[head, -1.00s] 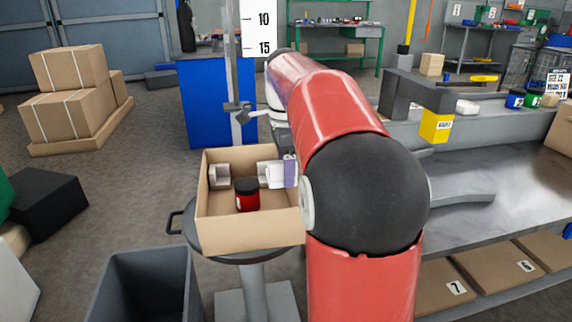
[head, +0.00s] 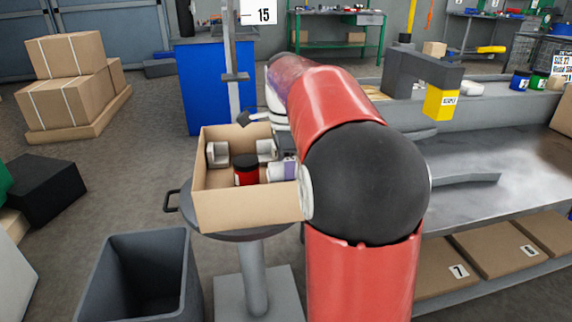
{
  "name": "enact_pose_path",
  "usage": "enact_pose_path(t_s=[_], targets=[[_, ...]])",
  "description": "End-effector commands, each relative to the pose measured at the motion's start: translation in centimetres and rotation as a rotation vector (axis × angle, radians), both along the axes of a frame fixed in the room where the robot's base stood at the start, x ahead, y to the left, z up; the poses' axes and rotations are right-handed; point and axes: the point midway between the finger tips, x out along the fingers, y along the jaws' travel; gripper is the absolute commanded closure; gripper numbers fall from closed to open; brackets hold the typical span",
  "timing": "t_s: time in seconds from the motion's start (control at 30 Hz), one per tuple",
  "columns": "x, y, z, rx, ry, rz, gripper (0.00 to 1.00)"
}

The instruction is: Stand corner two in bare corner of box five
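An open cardboard box (head: 247,209) sits on a round dark stand, and no number shows on it. Inside, one pale grey corner piece (head: 217,154) stands in the back left corner and another (head: 266,150) stands at the back right. A red can with a black lid (head: 246,171) stands near the middle. A white and lilac thing (head: 281,170) is at the right, partly behind my arm; I cannot tell whether it is held. My red arm hides the box's right side. My gripper's fingers cannot be made out.
A grey open bin (head: 145,275) stands at the front left. A grey bench (head: 480,190) runs along the right, with numbered cartons (head: 455,268) on its lower shelf. A blue cabinet (head: 207,90) stands behind the box.

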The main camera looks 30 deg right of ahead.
Motion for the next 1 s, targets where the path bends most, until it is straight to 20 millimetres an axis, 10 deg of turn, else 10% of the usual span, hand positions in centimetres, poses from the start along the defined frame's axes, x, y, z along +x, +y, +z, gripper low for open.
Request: enact_pose_path(t_s=[1.0], targets=[[-0.1,0.0,-7.4,0.001,0.005,0.000,0.67]])
